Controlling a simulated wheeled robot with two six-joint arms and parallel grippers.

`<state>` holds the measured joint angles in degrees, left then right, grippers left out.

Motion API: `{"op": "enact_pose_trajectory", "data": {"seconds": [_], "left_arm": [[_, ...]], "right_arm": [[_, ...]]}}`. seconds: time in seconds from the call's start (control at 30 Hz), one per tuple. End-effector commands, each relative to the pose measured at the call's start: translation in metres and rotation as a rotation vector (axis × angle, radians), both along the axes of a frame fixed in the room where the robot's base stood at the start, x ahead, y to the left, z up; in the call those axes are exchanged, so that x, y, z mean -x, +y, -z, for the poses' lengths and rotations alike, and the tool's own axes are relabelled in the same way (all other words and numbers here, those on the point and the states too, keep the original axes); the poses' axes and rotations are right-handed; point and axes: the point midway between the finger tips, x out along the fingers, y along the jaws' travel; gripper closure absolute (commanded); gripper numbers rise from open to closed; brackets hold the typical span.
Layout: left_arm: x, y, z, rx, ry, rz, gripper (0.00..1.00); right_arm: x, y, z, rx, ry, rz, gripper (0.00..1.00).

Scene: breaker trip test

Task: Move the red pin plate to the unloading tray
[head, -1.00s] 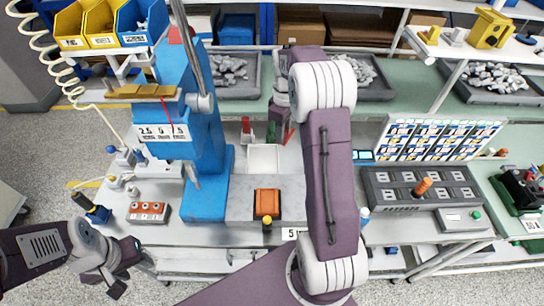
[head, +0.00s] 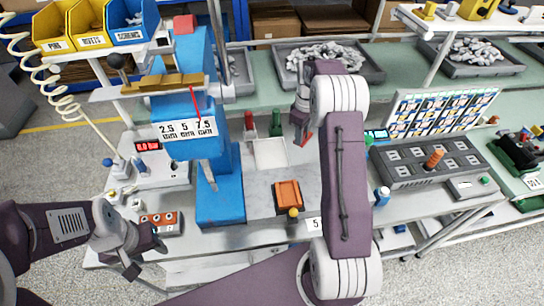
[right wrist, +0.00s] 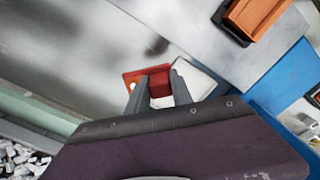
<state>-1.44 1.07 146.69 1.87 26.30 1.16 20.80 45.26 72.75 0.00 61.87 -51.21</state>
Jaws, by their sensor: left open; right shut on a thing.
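The red pin plate (right wrist: 148,82) is between the fingers of my right gripper (right wrist: 158,85) in the right wrist view. In the head view only a red sliver of the plate (head: 308,137) shows beside my right gripper (head: 302,125), whose fingertips are mostly hidden. My right gripper is shut on the plate. A shallow white square tray (head: 270,153) lies just left of it and shows partly behind the fingers in the right wrist view (right wrist: 195,77). I cannot tell if this is the unloading tray. My left gripper (head: 143,264) is open and empty at the lower left.
A blue press (head: 220,190) stands left of the white tray. An orange block (head: 287,194) sits in front of the tray. A grey tray of metal parts (head: 372,70) is at the back. A grey socket panel (head: 425,161) is to the right.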

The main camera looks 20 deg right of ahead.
Motion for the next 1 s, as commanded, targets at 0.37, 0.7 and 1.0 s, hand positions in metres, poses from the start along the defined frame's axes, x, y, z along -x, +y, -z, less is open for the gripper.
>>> {"op": "enact_pose_trajectory", "data": {"seconds": [0.37, 0.7, 1.0], "left_arm": [[0.0, 0.0, -0.019, 0.0, 0.0, 0.0, 0.54], [0.0, 0.0, -0.026, 0.0, 0.0, 0.0, 0.54], [0.0, 0.0, -0.03, 0.0, 0.0, 0.0, 0.54]], "right_arm": [[-0.026, 0.092, 0.054, -0.001, 0.003, -0.005, 1.0], [-0.029, 0.105, 0.078, -0.001, 0.005, 0.0, 1.0], [-0.031, 0.105, 0.105, 0.0, 0.0, -0.001, 1.0]]}}
